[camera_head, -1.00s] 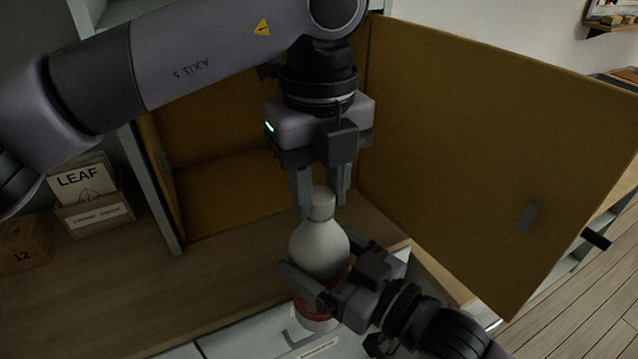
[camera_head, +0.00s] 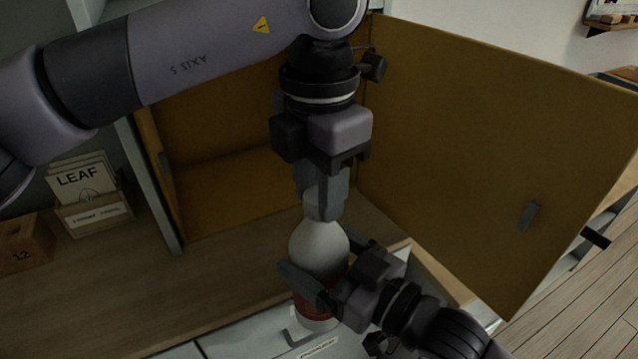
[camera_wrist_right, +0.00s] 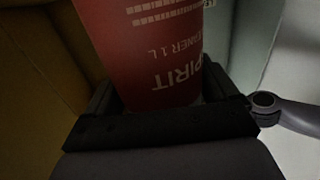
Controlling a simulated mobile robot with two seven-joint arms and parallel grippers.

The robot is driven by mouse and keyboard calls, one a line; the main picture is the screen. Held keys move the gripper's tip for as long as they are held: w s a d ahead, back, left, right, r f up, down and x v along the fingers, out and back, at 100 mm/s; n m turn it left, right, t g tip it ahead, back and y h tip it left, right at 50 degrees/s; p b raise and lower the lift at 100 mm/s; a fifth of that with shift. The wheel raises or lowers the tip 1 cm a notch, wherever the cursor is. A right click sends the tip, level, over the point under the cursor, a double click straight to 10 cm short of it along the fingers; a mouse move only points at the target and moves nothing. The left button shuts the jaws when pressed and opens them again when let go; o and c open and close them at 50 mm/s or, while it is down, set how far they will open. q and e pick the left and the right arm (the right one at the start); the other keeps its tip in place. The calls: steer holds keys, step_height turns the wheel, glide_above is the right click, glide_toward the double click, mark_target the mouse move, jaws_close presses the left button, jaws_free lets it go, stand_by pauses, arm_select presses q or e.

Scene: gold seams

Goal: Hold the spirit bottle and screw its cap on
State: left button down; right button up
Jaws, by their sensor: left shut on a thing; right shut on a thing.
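The spirit bottle (camera_head: 318,245) is white with a red label and stands upright near the counter's front edge. In the right wrist view its red label (camera_wrist_right: 140,50) fills the space between the fingers, with white lettering partly readable. My right gripper (camera_head: 318,280) is shut around the bottle's body from the lower right. My left gripper (camera_head: 326,205) points down from above and is shut on the cap at the bottle's top. The left fingers hide most of the cap, so I cannot tell how far it sits on the neck.
An open yellow-brown cabinet door (camera_head: 480,150) stands close on the right. A box of cards marked LEAF (camera_head: 95,215) and a wooden block marked 12 (camera_head: 25,245) sit at the left. The wooden counter (camera_head: 200,275) between is clear.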

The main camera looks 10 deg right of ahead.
arm_select(q)
steer(key=m, duration=0.9)
steer(key=shift+m, duration=0.3)
steer(key=m, duration=0.4)
steer(key=shift+m, duration=0.3)
steer(key=m, duration=0.4)
steer(key=shift+w, duration=0.1)
steer(key=c, duration=0.8)
jaws_free()
steer(key=shift+o, duration=0.2)
steer(key=shift+r, duration=0.1)
steer(key=shift+r, duration=2.15)
